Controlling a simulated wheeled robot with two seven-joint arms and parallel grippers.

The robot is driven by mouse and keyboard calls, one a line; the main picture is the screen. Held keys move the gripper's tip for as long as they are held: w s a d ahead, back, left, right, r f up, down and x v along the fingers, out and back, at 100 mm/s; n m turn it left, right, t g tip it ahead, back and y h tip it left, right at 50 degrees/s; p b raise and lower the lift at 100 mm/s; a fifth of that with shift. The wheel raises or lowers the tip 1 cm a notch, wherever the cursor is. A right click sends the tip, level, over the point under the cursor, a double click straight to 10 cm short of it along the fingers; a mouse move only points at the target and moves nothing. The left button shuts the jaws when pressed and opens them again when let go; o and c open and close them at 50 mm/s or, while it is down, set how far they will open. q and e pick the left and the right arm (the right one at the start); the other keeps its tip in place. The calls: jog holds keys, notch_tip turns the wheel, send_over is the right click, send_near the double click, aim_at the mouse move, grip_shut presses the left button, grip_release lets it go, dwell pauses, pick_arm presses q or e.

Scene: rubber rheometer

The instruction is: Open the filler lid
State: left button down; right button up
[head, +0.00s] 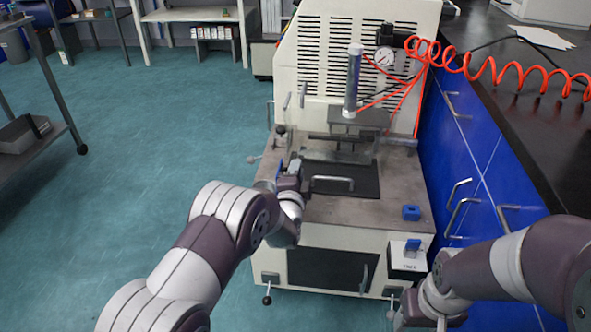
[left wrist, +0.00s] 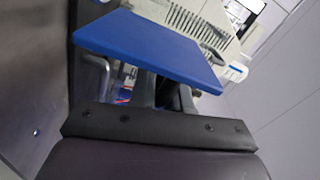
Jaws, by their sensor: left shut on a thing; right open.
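My left gripper (head: 291,172) is at the left edge of the machine's top, beside a dark plate (head: 353,187) with a metal bar handle (head: 331,184). It is shut on a blue flat plate (left wrist: 150,42), which covers much of the fingers in the left wrist view. Only a sliver of blue shows beside the gripper in the head view (head: 281,169). I cannot tell for certain which part is the filler lid. My right gripper (head: 420,317) is open, low at the bottom edge in front of the machine, and partly cut off.
The cream machine (head: 360,28) has a metal cylinder (head: 353,80) above its deck and a coiled orange hose (head: 490,68). A white box (head: 408,262) is at the front. Blue cabinets (head: 480,160) stand close on the right.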

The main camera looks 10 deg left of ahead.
pick_arm(q)
jog(key=shift+s+f, duration=0.1)
jog(key=shift+f, duration=0.3)
jog(key=c, duration=1.2)
grip_release()
jog(key=shift+a, duration=0.1)
jog(key=shift+o, duration=0.2)
jog(key=shift+r, duration=0.2)
jog(key=s+p, duration=0.5)
jog(key=s, duration=0.7)
jog(key=shift+s+a, duration=0.2)
jog(key=shift+s, duration=0.1)
